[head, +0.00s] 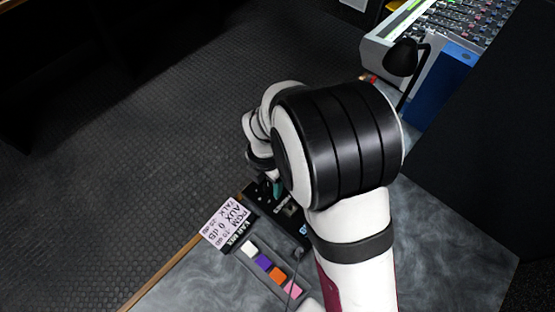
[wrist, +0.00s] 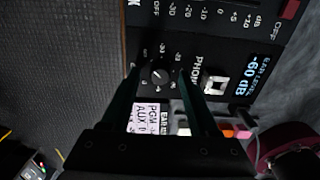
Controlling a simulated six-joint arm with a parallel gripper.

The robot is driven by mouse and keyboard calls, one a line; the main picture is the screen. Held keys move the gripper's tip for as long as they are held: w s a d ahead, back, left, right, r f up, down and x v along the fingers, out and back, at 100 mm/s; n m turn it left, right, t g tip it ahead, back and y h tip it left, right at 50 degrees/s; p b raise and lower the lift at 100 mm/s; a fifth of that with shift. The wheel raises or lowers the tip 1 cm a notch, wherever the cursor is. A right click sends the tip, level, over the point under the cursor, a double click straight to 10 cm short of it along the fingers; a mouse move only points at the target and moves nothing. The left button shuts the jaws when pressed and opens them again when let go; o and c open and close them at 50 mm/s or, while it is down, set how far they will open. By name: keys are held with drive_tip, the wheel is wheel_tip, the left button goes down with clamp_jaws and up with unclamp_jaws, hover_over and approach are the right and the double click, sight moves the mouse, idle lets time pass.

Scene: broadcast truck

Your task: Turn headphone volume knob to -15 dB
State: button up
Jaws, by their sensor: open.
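The headphone volume knob (wrist: 159,75) is a small dark round knob with a light pointer mark, inside a printed ring of numbers beside the label "PHONES", in the wrist view. My gripper (wrist: 158,82) is open, with one dark teal finger on each side of the knob; I cannot tell whether either touches it. A small display (wrist: 251,77) beside it reads "EAR LEVEL -60 dB". In the head view my gripper (head: 274,186) is mostly hidden by my arm over the black panel (head: 290,222), and the knob cannot be made out.
A white switch or jack block (wrist: 214,84) sits close to one finger. A printed card (head: 230,222) reading PGM, AUX and TALK lies beside the panel, near coloured blocks (head: 263,262). A lamp (head: 404,60) and mixing console (head: 440,30) stand at the back right.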

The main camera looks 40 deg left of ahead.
drive_tip(key=shift+f, duration=0.2)
drive_tip(key=shift+c, duration=0.3)
clamp_jaws()
